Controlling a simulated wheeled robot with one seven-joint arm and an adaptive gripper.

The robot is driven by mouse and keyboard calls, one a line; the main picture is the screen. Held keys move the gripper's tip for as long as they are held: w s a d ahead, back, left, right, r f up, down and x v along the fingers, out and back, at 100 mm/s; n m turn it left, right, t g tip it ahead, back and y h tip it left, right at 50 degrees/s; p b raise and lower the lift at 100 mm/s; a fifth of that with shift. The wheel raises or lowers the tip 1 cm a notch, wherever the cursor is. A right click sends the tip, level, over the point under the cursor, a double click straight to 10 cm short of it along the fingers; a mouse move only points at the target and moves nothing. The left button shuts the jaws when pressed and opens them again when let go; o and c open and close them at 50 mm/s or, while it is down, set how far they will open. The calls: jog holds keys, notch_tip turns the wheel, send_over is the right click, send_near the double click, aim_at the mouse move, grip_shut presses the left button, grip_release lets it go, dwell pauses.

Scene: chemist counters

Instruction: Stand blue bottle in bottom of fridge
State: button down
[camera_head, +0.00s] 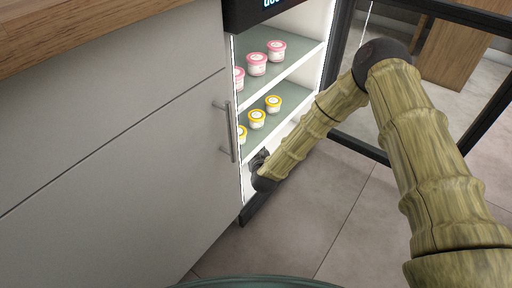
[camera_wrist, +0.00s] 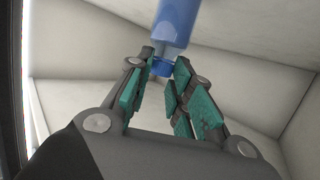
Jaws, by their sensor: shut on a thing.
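The blue bottle (camera_wrist: 175,22) shows in the wrist view between the tips of my gripper (camera_wrist: 163,70), which is shut on its narrower end. The bottle's far end runs out of the top of that view. Pale inner walls of the fridge surround it in the wrist view. In the head view my arm reaches into the bottom of the open fridge (camera_head: 292,113), below its lower shelf. My gripper (camera_head: 258,160) is mostly hidden there behind my arm and the fridge's edge, and the bottle is not visible. I cannot tell whether the bottle touches the fridge floor.
Pink-lidded tubs (camera_head: 257,64) stand on the upper shelf and yellow-lidded tubs (camera_head: 257,119) on the lower shelf, above my gripper. The glass door (camera_head: 480,125) stands open at the right. A grey cabinet (camera_head: 120,150) with a handle adjoins the fridge at the left.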

jog(key=c, duration=1.3)
grip_release()
jog(key=shift+f, duration=0.1)
jog(key=shift+o, duration=0.2)
jog(key=p+v, duration=0.5)
jog(key=v, duration=0.7)
jog(key=shift+s, duration=0.1)
